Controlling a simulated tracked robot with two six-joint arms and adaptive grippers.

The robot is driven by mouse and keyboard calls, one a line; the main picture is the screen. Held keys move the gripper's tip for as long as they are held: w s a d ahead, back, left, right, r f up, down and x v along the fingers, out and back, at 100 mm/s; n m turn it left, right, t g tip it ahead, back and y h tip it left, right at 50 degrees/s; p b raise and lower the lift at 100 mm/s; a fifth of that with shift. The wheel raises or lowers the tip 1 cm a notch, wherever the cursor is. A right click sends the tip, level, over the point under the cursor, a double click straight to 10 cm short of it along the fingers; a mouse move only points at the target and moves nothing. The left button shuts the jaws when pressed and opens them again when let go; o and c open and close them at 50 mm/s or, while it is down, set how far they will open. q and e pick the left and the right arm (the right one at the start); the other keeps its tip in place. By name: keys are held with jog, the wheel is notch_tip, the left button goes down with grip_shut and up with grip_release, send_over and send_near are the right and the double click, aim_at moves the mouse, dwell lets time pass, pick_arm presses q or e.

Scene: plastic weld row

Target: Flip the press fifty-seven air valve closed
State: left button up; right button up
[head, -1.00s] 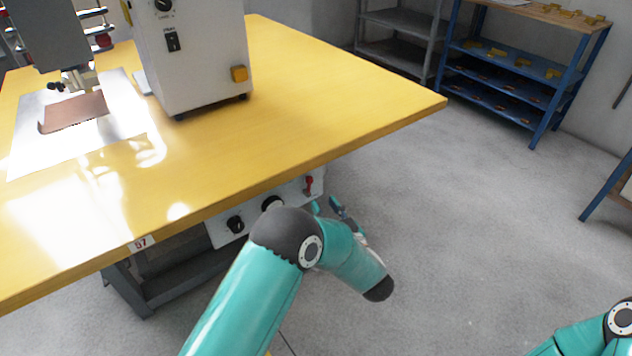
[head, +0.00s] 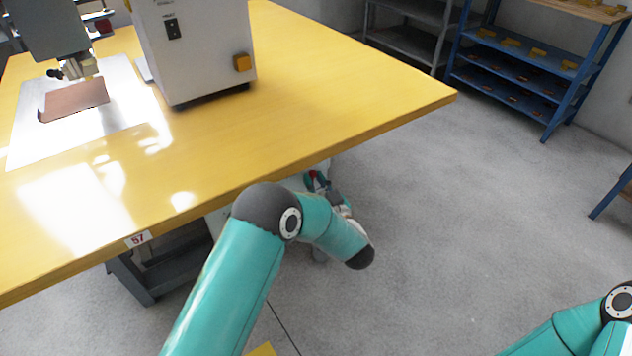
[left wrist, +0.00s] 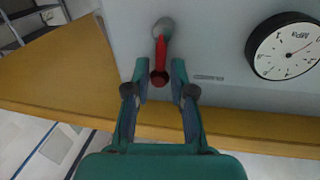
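The air valve has a red lever (left wrist: 160,55) on a round grey pivot (left wrist: 163,27), set on a light grey panel (left wrist: 210,40). In the left wrist view the lever points down the picture from its pivot. My left gripper (left wrist: 160,72) is open, with one finger on each side of the lever's red end and a gap showing on both sides. In the head view my left gripper (head: 326,186) is at the panel under the table edge, beside the red of the lever (head: 313,175). My left arm hides most of the panel there. My right gripper is out of view.
A round MPa gauge (left wrist: 285,47) sits right of the lever in the left wrist view. A blue shelf (head: 515,65) stands far back.

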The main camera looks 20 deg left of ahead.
pick_arm(q)
grip_shut()
jog(key=shift+f+b, duration=0.2)
jog(key=shift+b, duration=0.15)
jog(key=shift+s+a+r+n+b, duration=0.1)
jog(key=shift+s+n+b, duration=0.1)
jog(key=shift+n+b, duration=0.35)
jog(key=o, duration=0.6)
grip_release()
jog(key=shift+c, duration=0.2)
jog(key=v, duration=1.2)
